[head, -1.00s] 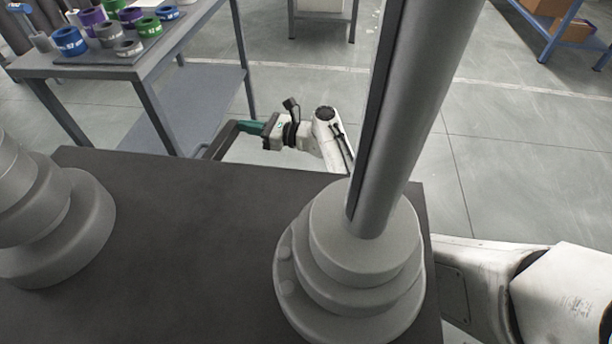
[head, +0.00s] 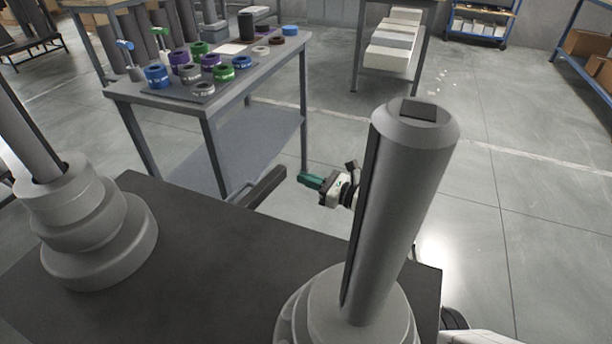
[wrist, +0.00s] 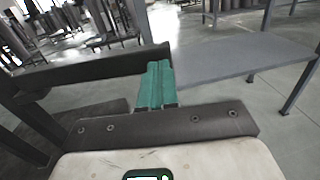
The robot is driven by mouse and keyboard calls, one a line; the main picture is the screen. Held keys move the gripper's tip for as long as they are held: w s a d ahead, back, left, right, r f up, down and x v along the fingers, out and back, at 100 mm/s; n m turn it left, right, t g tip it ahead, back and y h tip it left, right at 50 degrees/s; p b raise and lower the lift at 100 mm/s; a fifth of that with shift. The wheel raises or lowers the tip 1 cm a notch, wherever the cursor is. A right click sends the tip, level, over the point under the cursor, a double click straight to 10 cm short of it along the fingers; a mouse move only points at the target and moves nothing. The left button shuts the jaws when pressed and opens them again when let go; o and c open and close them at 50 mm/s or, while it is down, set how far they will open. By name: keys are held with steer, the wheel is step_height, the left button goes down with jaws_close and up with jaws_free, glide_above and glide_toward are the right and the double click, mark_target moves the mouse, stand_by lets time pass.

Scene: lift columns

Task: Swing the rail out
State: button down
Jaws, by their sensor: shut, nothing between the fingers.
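The rail (head: 266,187) is a dark straight bar standing out from the far edge of the dark platform (head: 190,250). In the wrist view a dark bar, apparently the rail (wrist: 95,69), runs across from the left and ends close to the fingertips. My gripper (head: 302,178) has green fingers and is just right of the rail's outer end, with a small gap in the head view. In the wrist view my gripper (wrist: 158,64) is shut, its fingers together and empty. Whether the tips touch the bar cannot be told there. The near column hides part of my arm.
A grey lift column (head: 400,200) rises at the platform's right, and another (head: 95,225) stands at its left. A grey table (head: 130,93) with several coloured rings stands beyond the rail. Open floor (head: 490,180) lies to the right.

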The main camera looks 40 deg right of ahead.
steer(key=p+v, duration=0.2)
steer(key=v, duration=0.7)
steer(key=shift+s+f, duration=0.15)
steer(key=shift+s, duration=0.1)
